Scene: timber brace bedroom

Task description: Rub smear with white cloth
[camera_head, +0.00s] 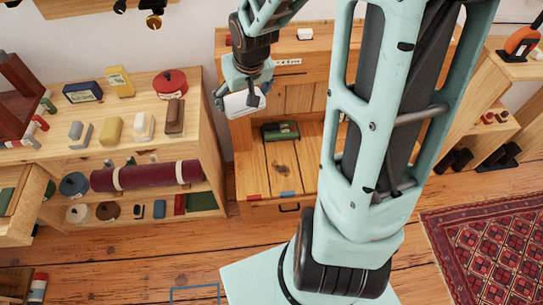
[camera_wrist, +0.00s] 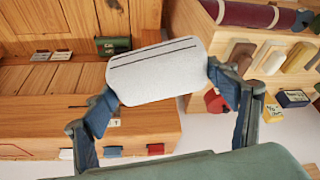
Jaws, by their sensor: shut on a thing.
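The white cloth (camera_head: 243,103) looks like a rounded white pad, held up in front of the wooden desk. It fills the middle of the wrist view (camera_wrist: 155,72), with two dark lines along one long edge. My gripper (camera_head: 240,92) is shut on it, one finger at each short end, and it appears clear of any surface. A dark brown smear-like spot (camera_head: 283,168) lies on the desk's wooden top, below and right of the cloth; I cannot tell whether it is the smear or a wood knot.
A green box (camera_head: 281,130) stands at the back of the desk top (camera_head: 252,172). Red (camera_head: 253,197) and blue (camera_head: 287,194) pieces sit at its front edge. A shelf unit (camera_head: 203,155) crowded with small items stands to the left. A patterned rug (camera_head: 490,245) lies right.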

